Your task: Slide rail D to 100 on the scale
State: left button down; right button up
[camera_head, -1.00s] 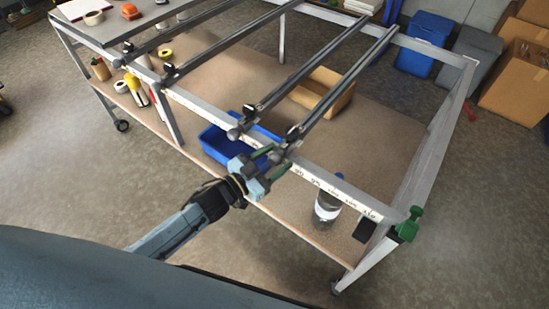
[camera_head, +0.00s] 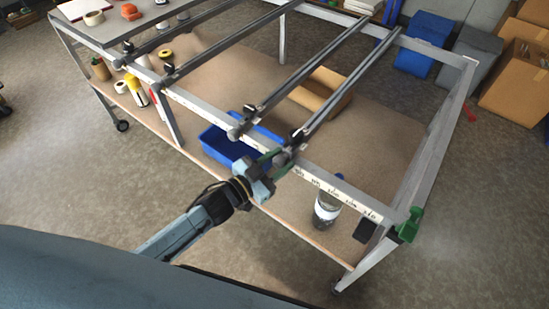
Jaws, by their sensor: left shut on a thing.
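Several dark rails lie across the pale frame of a bench. The rightmost rail (camera_head: 347,80), which I take to be rail D, ends at the front bar in a dark knob (camera_head: 281,158). Its letter is not readable. My left gripper (camera_head: 277,162) comes from the front left, its green fingers shut on that knob. The fingers hide part of the knob. The scale (camera_head: 335,191) is a white strip with dark numbers on the front bar, right of the rail's end. Its numbers are too small to read surely. My right gripper is not in view.
Another rail (camera_head: 306,68) runs close on the left. A green part (camera_head: 409,225) sits at the front bar's right corner. A blue bin (camera_head: 226,147), a jar (camera_head: 326,209) and an open carton (camera_head: 322,91) stand on the shelf below. The bar right of the rail looks clear.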

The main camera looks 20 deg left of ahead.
pick_arm(q)
jog(key=s+d, duration=0.5)
jog(key=d, duration=0.9)
jog(key=shift+s, duration=0.15)
jog(key=shift+d, duration=0.1)
jog(key=c, duration=1)
grip_release()
jog(key=shift+c, duration=0.2)
jog(key=v, duration=1.3)
jog(key=shift+s, duration=0.15)
jog(key=shift+f, duration=0.1)
